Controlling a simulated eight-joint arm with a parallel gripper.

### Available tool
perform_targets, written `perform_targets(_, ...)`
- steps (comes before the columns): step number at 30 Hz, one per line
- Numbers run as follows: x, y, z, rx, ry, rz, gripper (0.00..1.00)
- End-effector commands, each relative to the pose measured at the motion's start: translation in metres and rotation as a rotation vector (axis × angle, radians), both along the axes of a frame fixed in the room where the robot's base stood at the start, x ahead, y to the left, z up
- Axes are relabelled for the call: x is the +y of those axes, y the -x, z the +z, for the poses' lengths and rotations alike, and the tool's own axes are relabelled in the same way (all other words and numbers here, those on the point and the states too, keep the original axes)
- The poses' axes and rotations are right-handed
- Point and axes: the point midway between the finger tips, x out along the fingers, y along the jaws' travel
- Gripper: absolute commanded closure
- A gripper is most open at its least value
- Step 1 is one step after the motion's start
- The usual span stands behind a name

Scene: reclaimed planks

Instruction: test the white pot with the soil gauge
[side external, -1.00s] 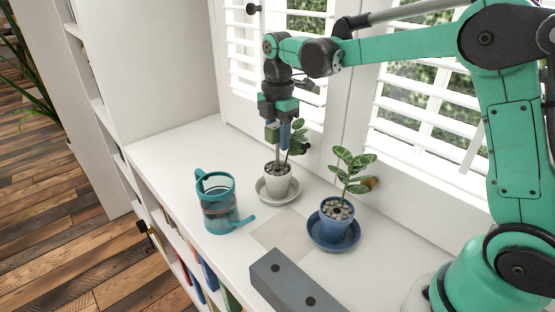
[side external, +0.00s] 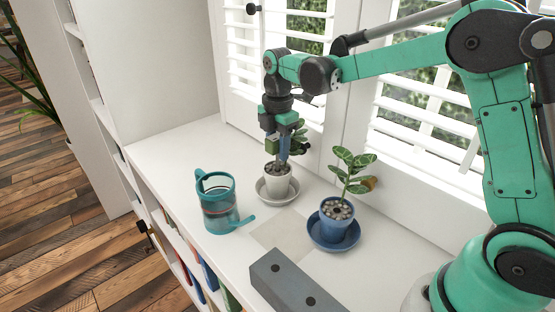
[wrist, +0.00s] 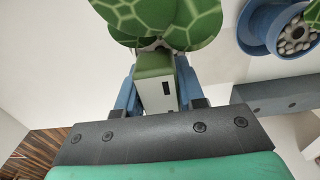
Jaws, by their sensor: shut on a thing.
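The white pot (side external: 277,186) stands upright on a pale saucer (side external: 265,196) and holds a leafy plant (side external: 300,136). My gripper (side external: 278,152) is directly above the pot, close to its soil. In the wrist view the gauge (wrist: 156,90) shows a green top and a pale face between the fingers, with large patterned leaves (wrist: 165,20) just beyond. The gauge's lower end is too small to make out, so I cannot tell whether it is in the soil.
A blue pot (side external: 333,222) with a plant stands on a blue saucer to the right. A teal-handled clear jug (side external: 217,205) stands left of the white pot. A grey block with dark holes (side external: 290,285) lies in front. The window shutters (side external: 300,60) are close behind.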

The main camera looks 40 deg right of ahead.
Motion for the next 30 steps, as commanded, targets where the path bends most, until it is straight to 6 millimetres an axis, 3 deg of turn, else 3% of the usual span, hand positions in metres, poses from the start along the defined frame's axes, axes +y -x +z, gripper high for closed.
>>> perform_targets(14, 0.000, 0.000, -0.012, 0.000, 0.000, 0.000, 1.00)
perform_targets(15, 0.000, 0.000, -0.012, 0.000, 0.000, 0.000, 0.55)
perform_targets(18, 0.000, 0.000, -0.012, 0.000, 0.000, 0.000, 0.30)
perform_targets(30, 0.000, 0.000, -0.003, 0.000, 0.000, 0.000, 0.30)
